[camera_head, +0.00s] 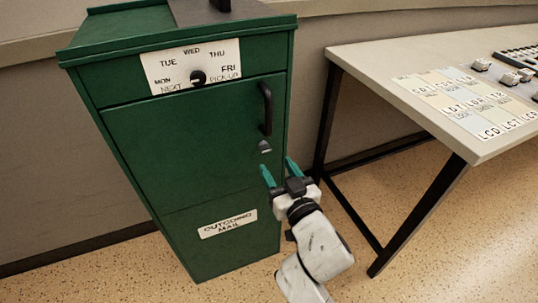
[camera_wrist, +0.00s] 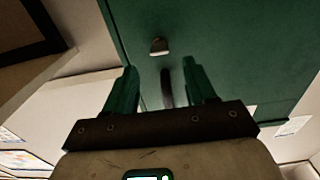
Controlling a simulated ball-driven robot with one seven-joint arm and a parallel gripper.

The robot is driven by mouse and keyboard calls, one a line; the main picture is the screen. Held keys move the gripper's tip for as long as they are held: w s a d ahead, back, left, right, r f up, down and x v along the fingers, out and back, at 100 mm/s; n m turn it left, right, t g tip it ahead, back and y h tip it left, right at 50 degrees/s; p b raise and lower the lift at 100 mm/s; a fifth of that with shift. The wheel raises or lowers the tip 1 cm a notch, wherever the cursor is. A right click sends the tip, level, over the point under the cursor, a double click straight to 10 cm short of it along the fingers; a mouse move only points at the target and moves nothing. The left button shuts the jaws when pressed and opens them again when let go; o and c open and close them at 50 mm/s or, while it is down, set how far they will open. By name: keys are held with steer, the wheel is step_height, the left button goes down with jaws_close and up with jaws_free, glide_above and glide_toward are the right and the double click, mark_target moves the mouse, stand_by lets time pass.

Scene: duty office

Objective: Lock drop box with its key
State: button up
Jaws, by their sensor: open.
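The drop box (camera_head: 190,150) is a tall green cabinet with a shut front door and an "OUTGOING MAIL" label. A small silver lock piece (camera_head: 264,147) sits on the door below the black handle (camera_head: 266,108). In the wrist view this metal piece (camera_wrist: 158,46) protrudes from the green door, with the dark handle (camera_wrist: 167,88) behind my fingers. I cannot tell whether a key is in it. No separate key is visible. My gripper (camera_head: 280,168) is open and empty, its teal fingers just below and right of the lock. In the wrist view the gripper (camera_wrist: 160,75) faces the door.
A "NEXT PICKUP" day dial (camera_head: 198,77) is on the box's upper front. A table (camera_head: 420,75) with dark legs stands close on the right, bearing lettered cards (camera_head: 470,100) and small grey items (camera_head: 510,76). Speckled floor (camera_head: 450,240) is clear at the front.

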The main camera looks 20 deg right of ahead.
mark_target(261, 147)
steer(key=w, duration=0.6)
steer(key=shift+w, duration=0.35)
steer(key=shift+c, duration=0.3)
jaws_close()
steer(key=shift+n, duration=0.4)
steer(key=shift+n+p, duration=1.95)
steer(key=shift+n, duration=6.65)
